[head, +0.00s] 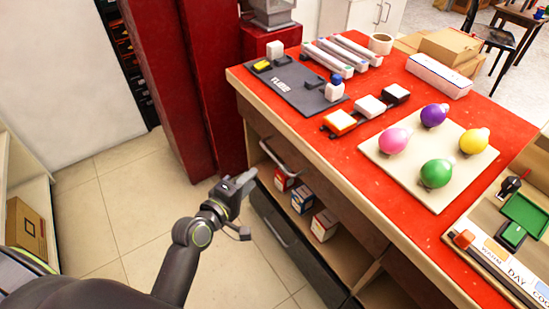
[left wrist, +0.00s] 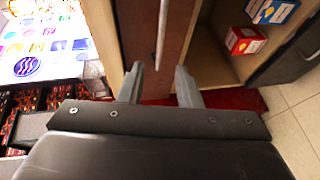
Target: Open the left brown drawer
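The left brown drawer (head: 318,190) is a dark brown front under the red tabletop, and it looks shut. Its curved metal handle (head: 280,158) sticks out from the front. In the left wrist view the brown front (left wrist: 184,28) and the pale handle bar (left wrist: 161,35) lie ahead of my fingers. My left gripper (head: 243,183) is just left of and below the handle in the head view. In the left wrist view my left gripper (left wrist: 160,84) is open, its fingers apart, with the handle beyond the gap and nothing held. My right gripper is not in view.
Small boxes (head: 302,198) stand on an open shelf below the drawer, above a dark grey drawer (head: 290,240). The red tabletop (head: 400,75) holds several light bulbs, blocks and a grey board. A red pillar (head: 190,80) stands behind. The tiled floor (head: 130,200) at left is clear.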

